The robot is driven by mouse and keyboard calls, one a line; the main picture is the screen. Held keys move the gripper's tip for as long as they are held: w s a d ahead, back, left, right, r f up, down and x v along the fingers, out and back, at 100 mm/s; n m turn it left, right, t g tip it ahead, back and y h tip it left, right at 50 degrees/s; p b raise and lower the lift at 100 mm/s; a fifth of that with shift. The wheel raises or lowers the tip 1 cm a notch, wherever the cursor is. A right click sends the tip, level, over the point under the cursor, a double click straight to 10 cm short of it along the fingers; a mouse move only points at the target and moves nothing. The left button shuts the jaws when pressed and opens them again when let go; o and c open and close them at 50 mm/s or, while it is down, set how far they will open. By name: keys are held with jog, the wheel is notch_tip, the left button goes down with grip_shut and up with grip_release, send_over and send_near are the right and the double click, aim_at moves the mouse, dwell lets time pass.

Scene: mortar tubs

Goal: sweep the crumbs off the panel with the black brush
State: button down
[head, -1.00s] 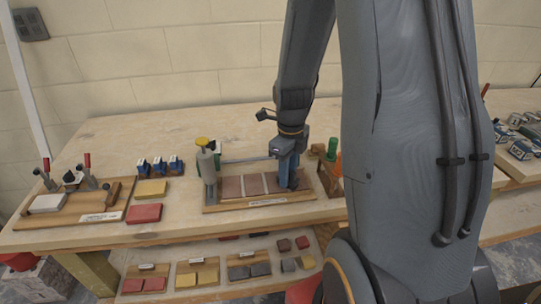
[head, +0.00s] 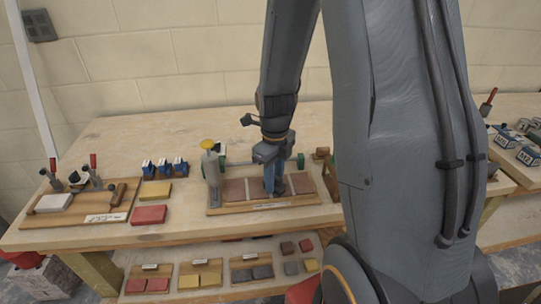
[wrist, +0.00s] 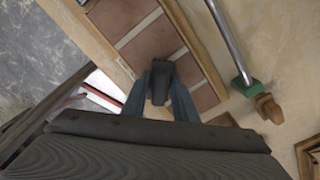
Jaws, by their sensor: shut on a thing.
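The panel (head: 235,191) is a wooden-framed board with reddish-brown tiles and pale joints, lying on the workbench. My gripper (head: 270,190) points down over the middle of the panel. In the wrist view its blue-grey fingers (wrist: 160,95) are shut on a dark block-shaped thing, which appears to be the black brush (wrist: 161,76). Its lower end is hidden, so I cannot tell whether it touches the tiles. Tiles of the panel (wrist: 155,42) show beyond it. I cannot make out any crumbs in either view.
A grey bottle-like tool with a yellow top (head: 211,170) stands at the panel's left end. A metal rod with a green end (wrist: 242,82) lies along the panel's far side. Red (head: 149,215) and yellow blocks lie to the left. A shelf with sample tiles is below.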

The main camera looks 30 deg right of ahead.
jog(key=shift+a+r+p, duration=0.25)
jog(key=shift+r+p, duration=0.05)
notch_tip(320, 180, up, 3)
jog(key=shift+s+f+p, duration=0.1)
jog(key=shift+p, duration=0.6)
notch_tip(320, 180, up, 5)
jog(key=p, duration=0.4)
jog(key=shift+d, duration=0.1)
